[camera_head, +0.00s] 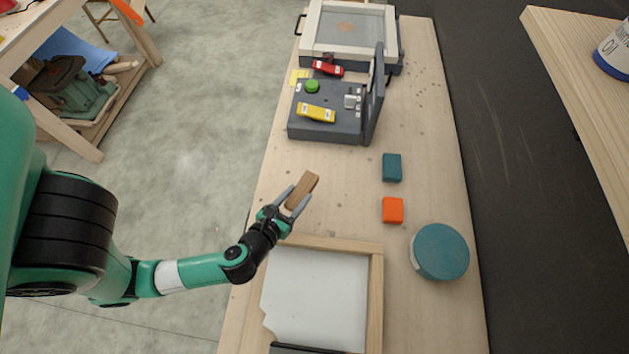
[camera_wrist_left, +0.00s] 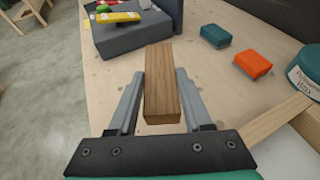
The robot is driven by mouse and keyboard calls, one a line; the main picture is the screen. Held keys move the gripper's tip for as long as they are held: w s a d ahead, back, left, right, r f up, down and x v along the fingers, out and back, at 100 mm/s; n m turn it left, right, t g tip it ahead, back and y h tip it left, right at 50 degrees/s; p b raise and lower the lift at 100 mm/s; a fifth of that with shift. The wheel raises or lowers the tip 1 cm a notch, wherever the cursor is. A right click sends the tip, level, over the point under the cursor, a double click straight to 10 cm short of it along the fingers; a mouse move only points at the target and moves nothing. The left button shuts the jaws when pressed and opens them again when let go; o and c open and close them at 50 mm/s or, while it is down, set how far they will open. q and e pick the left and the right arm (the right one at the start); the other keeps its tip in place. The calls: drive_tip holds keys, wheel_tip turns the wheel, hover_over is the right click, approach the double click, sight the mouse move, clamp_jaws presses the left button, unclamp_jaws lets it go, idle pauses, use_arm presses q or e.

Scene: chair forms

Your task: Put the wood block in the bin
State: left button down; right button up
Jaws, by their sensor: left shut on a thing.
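The wood block (camera_head: 304,188) is a brown, oblong piece and lies between the fingers of my left gripper (camera_head: 292,200). In the left wrist view the block (camera_wrist_left: 161,85) points away from the camera between the two grey fingers (camera_wrist_left: 160,75). My left gripper is shut on it. The block is over the left part of the workbench; I cannot tell how far above the surface. No container is plainly marked as the bin. A wood-framed tray (camera_head: 375,300) with a white floor is just in front of the gripper. My right gripper is not in view.
A teal block (camera_head: 392,167) and an orange block (camera_head: 393,210) lie right of the gripper. A round teal container (camera_head: 440,252) is beyond the tray's right side. A grey device (camera_head: 330,125) with a green button and upright panel stands behind. Bare wood separates them.

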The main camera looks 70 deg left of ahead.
sight(304, 182)
use_arm(q)
drive_tip(key=x, duration=0.4)
drive_tip(key=s+a+x, duration=0.1)
drive_tip(key=x, duration=0.1)
drive_tip(key=shift+f, duration=0.2)
drive_tip(key=w+a+f+b, duration=0.1)
drive_tip(key=f, duration=0.1)
drive_tip(key=w+a+f+b, duration=0.2)
drive_tip(key=a+f, duration=0.1)
drive_tip(key=shift+w+f, duration=0.2)
drive_tip(key=shift+f, duration=0.1)
drive_tip(key=f+b, duration=0.3)
drive_tip(key=f, duration=0.1)
drive_tip(key=shift+w+a, duration=0.25)
drive_tip(key=shift+a, duration=0.1)
drive_tip(key=shift+r, duration=0.1)
drive_tip(key=shift+c, duration=1.7)
unclamp_jaws()
